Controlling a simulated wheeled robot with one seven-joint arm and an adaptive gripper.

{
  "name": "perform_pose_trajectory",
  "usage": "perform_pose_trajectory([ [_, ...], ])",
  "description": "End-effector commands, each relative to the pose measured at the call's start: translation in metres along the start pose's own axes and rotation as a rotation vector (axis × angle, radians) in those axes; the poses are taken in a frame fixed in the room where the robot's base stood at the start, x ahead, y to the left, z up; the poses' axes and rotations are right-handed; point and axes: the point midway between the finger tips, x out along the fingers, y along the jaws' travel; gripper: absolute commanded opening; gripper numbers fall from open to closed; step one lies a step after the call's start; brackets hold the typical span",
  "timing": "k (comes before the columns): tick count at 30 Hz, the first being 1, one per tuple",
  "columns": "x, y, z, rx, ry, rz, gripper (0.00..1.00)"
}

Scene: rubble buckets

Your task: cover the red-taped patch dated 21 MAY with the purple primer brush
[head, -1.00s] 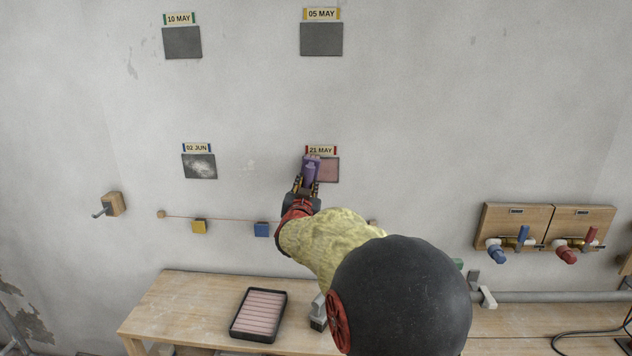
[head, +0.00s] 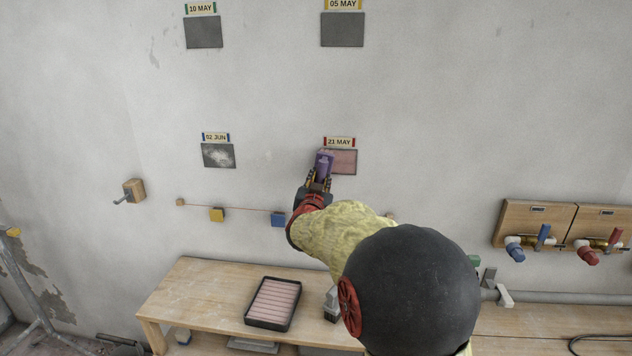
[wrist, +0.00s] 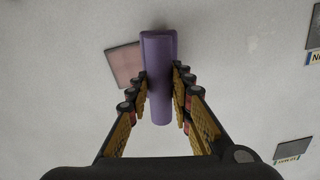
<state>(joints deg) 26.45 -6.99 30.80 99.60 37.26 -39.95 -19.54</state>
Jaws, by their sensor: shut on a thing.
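The patch dated 21 MAY (head: 344,162) is on the wall under a label with red tape ends (head: 339,142). Its visible part is pinkish. My gripper (head: 318,178) is shut on the purple primer brush (head: 325,160) and holds it up at the patch's left side, hiding part of the patch. In the wrist view the purple brush (wrist: 158,75) stands between the two fingers, with the pinkish patch (wrist: 125,65) behind it to the left. I cannot tell whether the brush touches the wall.
Other grey patches are dated 10 MAY (head: 204,32), 05 MAY (head: 342,30) and 02 JUN (head: 218,156), the last with a whitish smear. A black tray with pink ridges (head: 250,318) lies on the wooden bench (head: 190,285). Valve boards (head: 520,213) hang at right.

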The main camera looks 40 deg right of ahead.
Motion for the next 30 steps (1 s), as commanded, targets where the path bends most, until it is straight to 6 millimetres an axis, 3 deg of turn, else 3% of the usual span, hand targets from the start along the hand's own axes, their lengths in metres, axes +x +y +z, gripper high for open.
perform_pose_trajectory([
  [6,0.000,0.024,-0.002,0.000,0.002,0.003,0.00],
  [17,0.001,0.041,-0.006,-0.001,0.001,0.001,0.00],
  [30,0.000,0.081,-0.014,-0.001,0.002,0.002,0.00],
])
